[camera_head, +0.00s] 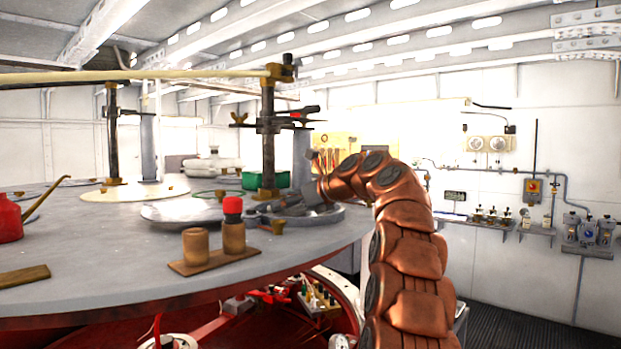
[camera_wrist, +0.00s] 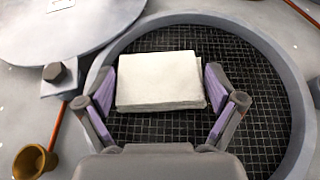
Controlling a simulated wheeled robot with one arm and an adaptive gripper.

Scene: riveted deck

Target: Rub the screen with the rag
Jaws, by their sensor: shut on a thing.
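The rag (camera_wrist: 158,80) is a folded white cloth pad in the wrist view. The screen (camera_wrist: 260,110) is a dark wire mesh set inside a round grey rim. My gripper (camera_wrist: 160,92) is over the screen, its purple-padded fingers shut on the rag from the left and right sides. The rag lies over the far middle part of the mesh; whether it touches the mesh cannot be told. In the head view my gripper (camera_head: 316,194) is low over the round rim (camera_head: 330,217) at the table's right edge. The rag is not clear there.
A large grey table (camera_head: 100,250) carries a pale disc (camera_head: 180,210), a wooden stand (camera_head: 205,262) with two pegs, a green container (camera_head: 255,180) and a dark clamp post (camera_head: 268,140). A bolt (camera_wrist: 60,78) and a brass cup (camera_wrist: 35,160) lie left of the rim.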

